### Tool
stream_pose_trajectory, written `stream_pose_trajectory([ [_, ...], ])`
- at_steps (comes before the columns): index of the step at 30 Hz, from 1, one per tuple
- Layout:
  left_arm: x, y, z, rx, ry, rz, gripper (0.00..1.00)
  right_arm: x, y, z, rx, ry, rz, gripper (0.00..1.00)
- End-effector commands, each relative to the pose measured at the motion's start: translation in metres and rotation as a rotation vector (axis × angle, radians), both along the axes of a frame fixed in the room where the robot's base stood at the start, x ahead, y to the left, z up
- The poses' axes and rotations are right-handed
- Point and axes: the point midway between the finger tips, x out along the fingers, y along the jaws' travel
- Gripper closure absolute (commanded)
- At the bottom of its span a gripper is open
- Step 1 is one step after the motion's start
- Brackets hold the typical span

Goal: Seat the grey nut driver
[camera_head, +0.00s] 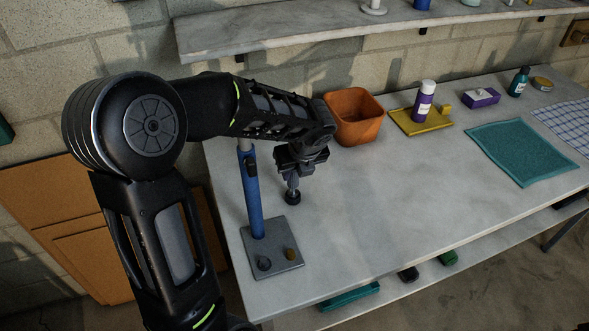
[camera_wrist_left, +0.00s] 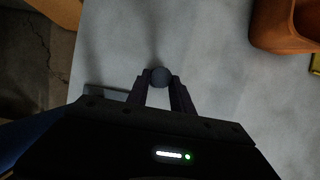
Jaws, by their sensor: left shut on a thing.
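The grey nut driver (camera_head: 292,197) hangs roughly upright from my left gripper (camera_head: 291,178), its dark round lower end just above or at the bench top. In the left wrist view its round grey top (camera_wrist_left: 159,76) sits between the two fingers of my left gripper (camera_wrist_left: 160,84), which are shut on it. A grey base plate (camera_head: 279,243) with a blue post (camera_head: 252,195) stands to the left and nearer the bench's front. A dark round piece (camera_head: 264,263) and a brass-coloured one (camera_head: 290,254) are on the plate. My right gripper is not in view.
An orange bin (camera_head: 355,118) stands behind and right of my gripper. Further right are a yellow tray (camera_head: 424,124) with a purple bottle (camera_head: 424,100), a purple box (camera_head: 481,97) and a teal cloth (camera_head: 522,152). The bench (camera_head: 400,210) is clear in front.

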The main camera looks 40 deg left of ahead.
Motion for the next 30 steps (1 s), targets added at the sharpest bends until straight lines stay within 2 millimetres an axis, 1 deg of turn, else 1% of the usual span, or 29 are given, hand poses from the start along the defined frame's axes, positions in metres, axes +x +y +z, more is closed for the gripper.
stream_pose_trajectory([
  [4, 0.0002, 0.0000, -0.0034, 0.001, -0.001, 0.000, 1.00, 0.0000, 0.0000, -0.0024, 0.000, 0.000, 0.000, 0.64],
  [14, 0.0000, 0.0000, -0.0036, 0.000, 0.000, 0.000, 1.00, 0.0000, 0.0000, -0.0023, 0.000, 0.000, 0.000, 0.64],
  [15, -0.0001, -0.0001, -0.0037, 0.000, 0.000, 0.000, 0.71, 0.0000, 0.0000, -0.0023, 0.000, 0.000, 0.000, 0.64],
  [24, -0.0001, -0.0001, -0.0036, 0.000, 0.000, 0.000, 0.47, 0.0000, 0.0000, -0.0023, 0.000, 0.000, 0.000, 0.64],
  [30, -0.0003, -0.0001, -0.0039, 0.000, 0.001, 0.000, 0.47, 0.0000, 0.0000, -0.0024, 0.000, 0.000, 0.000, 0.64],
])
